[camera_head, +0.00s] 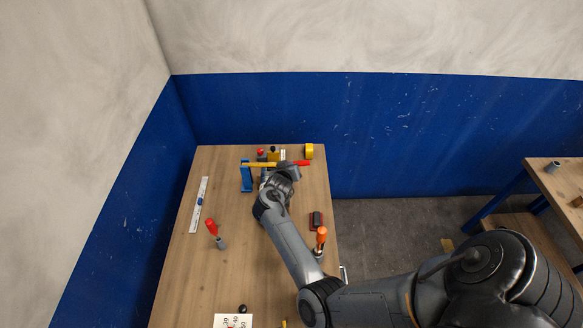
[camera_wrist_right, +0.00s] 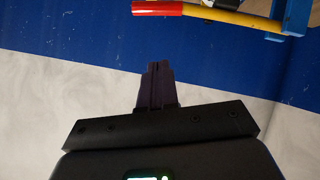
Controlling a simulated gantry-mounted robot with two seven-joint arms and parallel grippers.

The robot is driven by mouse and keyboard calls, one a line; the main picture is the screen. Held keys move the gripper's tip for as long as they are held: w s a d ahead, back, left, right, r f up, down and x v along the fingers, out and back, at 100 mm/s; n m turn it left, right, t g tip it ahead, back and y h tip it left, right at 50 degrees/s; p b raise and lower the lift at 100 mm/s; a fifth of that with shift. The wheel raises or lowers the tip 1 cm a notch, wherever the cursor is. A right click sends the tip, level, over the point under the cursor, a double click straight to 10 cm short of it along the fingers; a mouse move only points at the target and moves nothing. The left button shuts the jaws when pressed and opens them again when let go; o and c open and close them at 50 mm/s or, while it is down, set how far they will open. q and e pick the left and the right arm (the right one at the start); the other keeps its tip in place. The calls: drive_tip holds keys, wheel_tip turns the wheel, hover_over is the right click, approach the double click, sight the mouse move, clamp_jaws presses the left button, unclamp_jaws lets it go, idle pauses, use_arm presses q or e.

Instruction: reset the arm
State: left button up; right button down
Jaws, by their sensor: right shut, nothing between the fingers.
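My right arm reaches from the lower right over the wooden table (camera_head: 255,270). Its hand is near the table's far end, in front of a blue stand (camera_head: 246,176) and a yellow stick with a red end (camera_head: 300,163). The fingertips are hard to make out in the head view. In the right wrist view my right gripper (camera_wrist_right: 159,68) is shut with its fingers together and nothing between them. The yellow stick (camera_wrist_right: 230,15) with its red end shows beyond the fingers, apart from them, next to the blue stand (camera_wrist_right: 293,15). My left gripper is not in view.
A white ruler-like strip (camera_head: 199,205) lies at the left. A red-handled tool (camera_head: 212,228) and an orange-handled tool (camera_head: 321,236) stand upright. A yellow roll (camera_head: 309,151) is at the back right. A blue wall (camera_head: 400,130) rises behind the table.

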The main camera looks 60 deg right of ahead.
idle(0.4)
drive_tip(key=s+a+r+n+t+y, duration=0.2)
drive_tip(key=s+a+n+y, duration=0.15)
drive_tip(key=a, duration=0.45)
drive_tip(key=s+a+r+n+t+y, duration=0.1)
drive_tip(key=s+a+n+t+y, duration=0.2)
drive_tip(key=a, duration=0.5)
drive_tip(key=s+a+r+n+g+y, duration=0.1)
drive_tip(key=s+a+n+g+y, duration=0.3)
drive_tip(key=s+a, duration=1.3)
drive_tip(key=shift+s+g+y, duration=0.35)
drive_tip(key=shift+s+g, duration=0.55)
drive_tip(key=shift+s, duration=0.05)
